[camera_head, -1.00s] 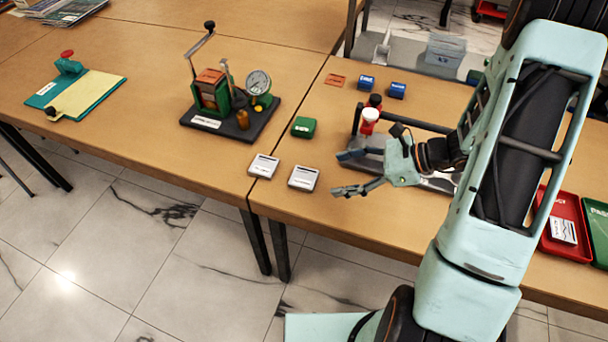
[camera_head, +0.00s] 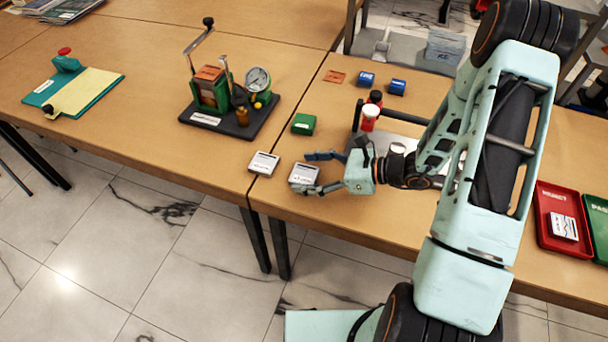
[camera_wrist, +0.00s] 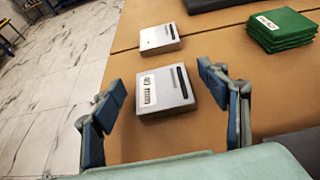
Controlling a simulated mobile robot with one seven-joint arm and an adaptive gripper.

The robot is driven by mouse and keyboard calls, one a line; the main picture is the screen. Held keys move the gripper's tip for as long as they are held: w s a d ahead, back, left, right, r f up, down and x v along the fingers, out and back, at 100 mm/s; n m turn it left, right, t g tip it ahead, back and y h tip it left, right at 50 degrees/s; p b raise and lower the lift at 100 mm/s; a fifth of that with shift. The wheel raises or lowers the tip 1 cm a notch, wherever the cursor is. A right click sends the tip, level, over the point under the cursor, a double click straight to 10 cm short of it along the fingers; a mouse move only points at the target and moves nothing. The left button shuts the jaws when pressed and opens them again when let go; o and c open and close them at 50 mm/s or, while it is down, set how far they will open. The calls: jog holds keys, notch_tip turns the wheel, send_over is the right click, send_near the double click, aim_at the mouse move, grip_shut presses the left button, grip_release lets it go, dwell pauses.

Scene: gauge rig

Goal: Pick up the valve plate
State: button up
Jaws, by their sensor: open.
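The right plate (camera_head: 304,173) lies between the fingers of my gripper (camera_head: 310,172). The left plate (camera_head: 264,163) lies apart from it, beyond the fingers. In the wrist view, the right plate (camera_wrist: 166,91) sits between the two open blue fingertips (camera_wrist: 162,88), with a dark slot and a label on top. No clear contact shows. The left plate (camera_wrist: 159,38) is farther off.
A green block (camera_head: 303,124) lies behind the plates. A gauge rig (camera_head: 230,105) stands on a black base to the left. Red (camera_head: 561,217) and green trays are at right.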

jog(key=shift+x, duration=0.8)
jog(key=shift+c, duration=0.6)
jog(key=c, duration=1.2)
jog(key=shift+c, duration=0.2)
